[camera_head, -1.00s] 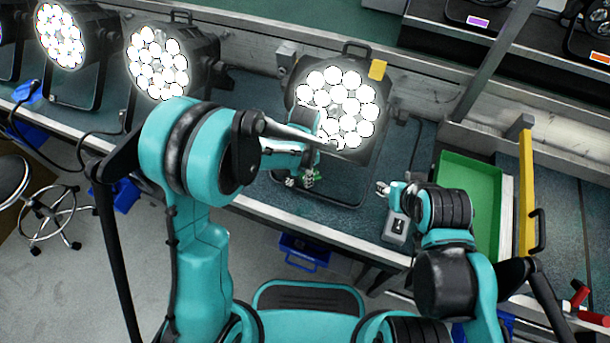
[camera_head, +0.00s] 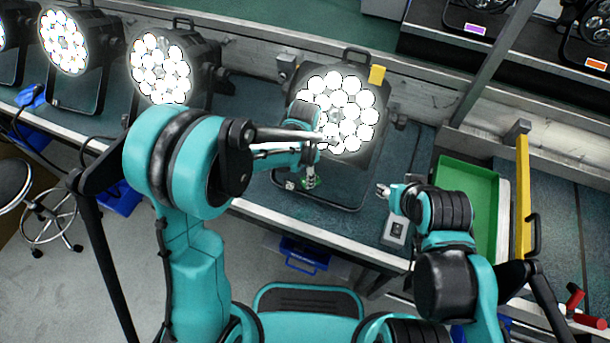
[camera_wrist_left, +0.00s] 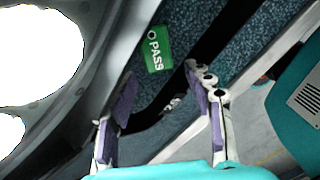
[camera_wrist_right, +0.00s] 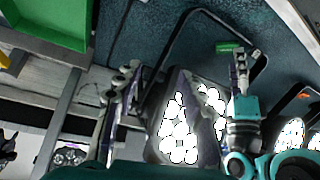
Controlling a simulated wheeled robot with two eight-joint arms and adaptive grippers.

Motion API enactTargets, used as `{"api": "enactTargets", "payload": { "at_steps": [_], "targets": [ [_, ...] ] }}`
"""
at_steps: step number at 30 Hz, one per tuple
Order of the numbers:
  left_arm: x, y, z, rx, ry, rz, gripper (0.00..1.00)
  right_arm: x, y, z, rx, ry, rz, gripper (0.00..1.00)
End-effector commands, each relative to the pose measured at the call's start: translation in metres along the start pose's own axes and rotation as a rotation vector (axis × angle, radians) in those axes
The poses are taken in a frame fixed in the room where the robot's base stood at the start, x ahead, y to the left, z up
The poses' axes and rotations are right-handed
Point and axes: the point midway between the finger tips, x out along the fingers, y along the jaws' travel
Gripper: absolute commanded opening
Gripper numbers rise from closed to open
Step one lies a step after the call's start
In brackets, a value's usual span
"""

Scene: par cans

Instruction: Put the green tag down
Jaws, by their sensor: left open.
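The green tag, marked PASS, lies apart from my left fingers on the dark bench mat in the left wrist view (camera_wrist_left: 158,50). It also shows in the right wrist view (camera_wrist_right: 229,46), inside the lamp's black yoke, just beyond the left fingertips. In the head view only a bit of green shows by the left gripper (camera_head: 301,183). The left gripper is open, with its two fingers spread and nothing between them in the left wrist view (camera_wrist_left: 160,110). My right gripper (camera_head: 383,190) is over the bench to the right; its finger gap is unclear.
A lit par can (camera_head: 346,112) with a yellow tag (camera_head: 377,74) stands right behind the left gripper. More lit lamps (camera_head: 160,68) stand to the left. A green tray (camera_head: 466,205) and a small grey box (camera_head: 396,231) are on the right. The bench's front edge is close.

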Motion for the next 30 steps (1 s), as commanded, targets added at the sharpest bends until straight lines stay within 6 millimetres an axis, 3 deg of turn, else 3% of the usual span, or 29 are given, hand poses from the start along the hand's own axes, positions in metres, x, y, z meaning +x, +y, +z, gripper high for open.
{"api": "enactTargets", "payload": {
  "at_steps": [1,3,9,20,25,30],
  "targets": [
    [-0.018,0.000,0.001,0.001,-0.002,0.001,0.54,-0.008,0.000,-0.006,0.000,0.000,0.000,0.40],
    [-0.034,0.000,0.000,0.001,-0.002,0.001,0.54,-0.013,0.000,-0.009,0.000,0.000,0.000,0.40],
    [-0.069,0.001,0.001,0.001,-0.002,0.002,0.54,-0.023,0.000,-0.017,0.000,0.000,0.000,0.40],
    [-0.087,0.001,-0.003,0.026,-0.007,0.007,0.54,-0.026,0.000,-0.019,0.000,0.000,0.000,0.40],
    [-0.116,0.000,-0.028,0.254,-0.047,0.067,0.54,-0.026,0.000,-0.019,0.000,0.000,0.000,0.40],
    [-0.155,-0.007,-0.072,0.681,-0.071,0.206,0.54,-0.026,0.000,-0.019,0.000,0.000,0.000,0.40]
  ]
}}
